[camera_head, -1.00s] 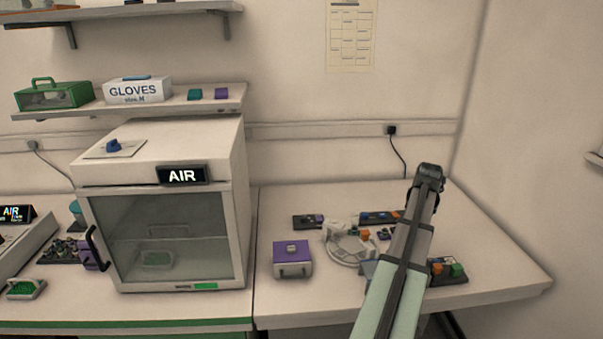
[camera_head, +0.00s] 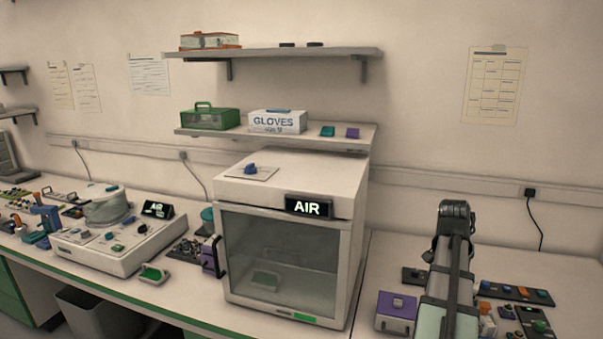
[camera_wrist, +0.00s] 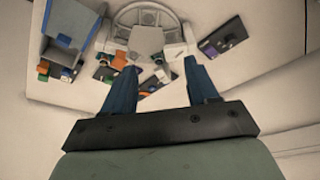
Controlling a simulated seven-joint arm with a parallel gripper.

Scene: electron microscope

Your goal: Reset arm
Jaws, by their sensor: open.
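My arm shows at the right of the head view, raised over the right-hand bench, and it covers part of the things there. My gripper (camera_wrist: 160,92) shows in the wrist view with its two blue fingers apart and nothing between them. Beyond the fingertips, apart from them, lies a round grey-white stage device (camera_wrist: 148,40) on the bench. In the head view my fingers cannot be made out.
A glass-fronted cabinet marked AIR (camera_head: 290,245) stands left of my arm. A purple box (camera_head: 396,313) sits beside the arm. Small parts trays (camera_head: 517,292) lie right of it. A shelf (camera_head: 350,136) with a glove box (camera_head: 277,121) hangs above the cabinet.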

